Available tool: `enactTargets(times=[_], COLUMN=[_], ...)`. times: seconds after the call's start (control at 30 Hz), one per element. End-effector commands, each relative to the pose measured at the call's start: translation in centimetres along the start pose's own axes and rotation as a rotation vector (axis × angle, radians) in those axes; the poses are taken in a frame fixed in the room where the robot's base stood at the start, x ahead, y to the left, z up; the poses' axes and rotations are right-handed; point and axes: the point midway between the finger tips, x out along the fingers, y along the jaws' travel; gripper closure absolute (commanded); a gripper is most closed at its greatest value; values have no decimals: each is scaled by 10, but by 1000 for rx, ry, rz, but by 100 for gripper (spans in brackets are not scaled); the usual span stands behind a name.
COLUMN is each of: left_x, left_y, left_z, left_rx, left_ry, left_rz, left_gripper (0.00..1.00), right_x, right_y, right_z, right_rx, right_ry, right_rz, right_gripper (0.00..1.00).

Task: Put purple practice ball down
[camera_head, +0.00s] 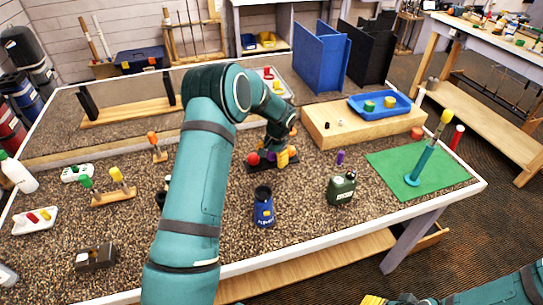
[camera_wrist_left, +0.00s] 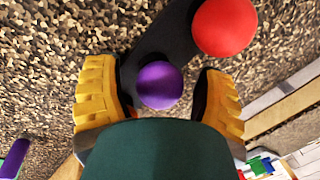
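The purple practice ball (camera_wrist_left: 160,85) shows in the left wrist view on or just above a dark holder (camera_wrist_left: 165,42), beside a red ball (camera_wrist_left: 224,27). My left gripper (camera_wrist_left: 160,98) has its yellow fingers spread on both sides of the purple ball, with a small gap at each side. In the head view, the left gripper (camera_head: 285,157) is low over the dark holder (camera_head: 258,168), next to the red ball (camera_head: 253,159). The gripper mostly covers the purple ball there. My right gripper (camera_head: 385,300) is cut off at the bottom edge; its opening cannot be made out.
A wooden box (camera_head: 345,132) carries a blue tray (camera_head: 360,103). A green mat (camera_head: 390,160) lies at the right. My left arm hides part of the table.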

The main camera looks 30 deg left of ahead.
Motion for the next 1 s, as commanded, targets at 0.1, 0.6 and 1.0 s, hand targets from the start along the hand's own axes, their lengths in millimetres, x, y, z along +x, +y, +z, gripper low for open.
enactTargets(times=[0.1, 0.6, 1.0], left_x=[-1, -37, -118], left_y=[0, 0, 0], left_z=[0, -2, -3], left_rx=[0, 1, -1], left_ry=[1, 5, 2], left_rz=[0, -2, 0], left_gripper=[29, 29, 29], right_x=[0, -6, -12], right_y=[0, -2, -5], right_z=[0, -3, -6], right_rx=[0, 2, 4], right_ry=[0, 6, 13], right_rz=[0, 1, 1], right_gripper=[44, 44, 44])
